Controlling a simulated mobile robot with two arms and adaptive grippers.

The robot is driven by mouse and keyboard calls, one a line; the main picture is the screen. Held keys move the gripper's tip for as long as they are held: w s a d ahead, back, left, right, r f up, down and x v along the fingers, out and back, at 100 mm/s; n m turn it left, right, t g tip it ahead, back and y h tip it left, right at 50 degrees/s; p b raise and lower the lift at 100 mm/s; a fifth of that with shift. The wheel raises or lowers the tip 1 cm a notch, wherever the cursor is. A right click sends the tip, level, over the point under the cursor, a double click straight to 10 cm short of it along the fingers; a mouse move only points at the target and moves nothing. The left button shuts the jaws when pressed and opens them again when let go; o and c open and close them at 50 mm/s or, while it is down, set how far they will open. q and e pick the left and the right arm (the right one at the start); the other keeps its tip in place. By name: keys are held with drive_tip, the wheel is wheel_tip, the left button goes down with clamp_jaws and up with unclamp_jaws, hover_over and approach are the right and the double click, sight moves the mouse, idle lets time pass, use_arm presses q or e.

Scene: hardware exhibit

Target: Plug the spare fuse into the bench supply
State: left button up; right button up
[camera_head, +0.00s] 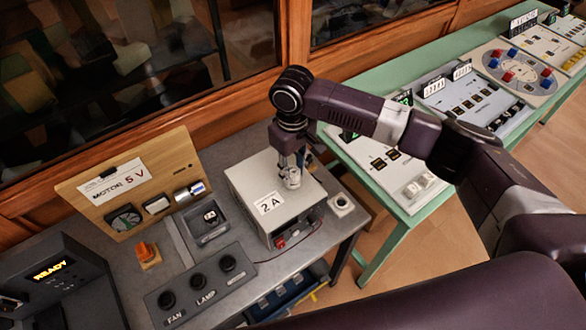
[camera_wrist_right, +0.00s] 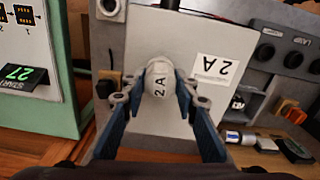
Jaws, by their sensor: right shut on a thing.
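The bench supply is a light grey box (camera_head: 245,180) with a white "2 A" label on the grey bench; it also fills the middle of the right wrist view (camera_wrist_right: 190,40). My right gripper (camera_head: 291,165) reaches down over its top, right of the label. In the right wrist view my gripper (camera_wrist_right: 161,84) is shut on the spare fuse (camera_wrist_right: 158,76), a pale round-ended piece marked "2 A". The fuse also shows under the gripper in the head view (camera_head: 291,180). Whether it touches or sits in the supply's top is hidden. My left gripper is out of view.
A wooden "MOTOR 5 V" panel (camera_head: 160,165) stands at the back left. A grey FAN/LAMP knob panel (camera_head: 205,285) lies in front, with an orange-topped block (camera_head: 147,253) behind. A small pale socket block (camera_head: 341,203) sits right of the supply. A green table (camera_head: 385,225) stands further right.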

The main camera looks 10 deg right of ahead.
drive_tip(key=shift+f, duration=0.2)
idle(0.3)
drive_tip(key=o, duration=1.7)
drive_tip(key=shift+c, duration=0.2)
wheel_tip(320, 180, up, 2)
drive_tip(key=p, duration=0.3)
drive_tip(key=shift+r, duration=0.25)
drive_tip(key=shift+r+p, duration=1.05)
drive_tip(key=shift+r, duration=1.15)
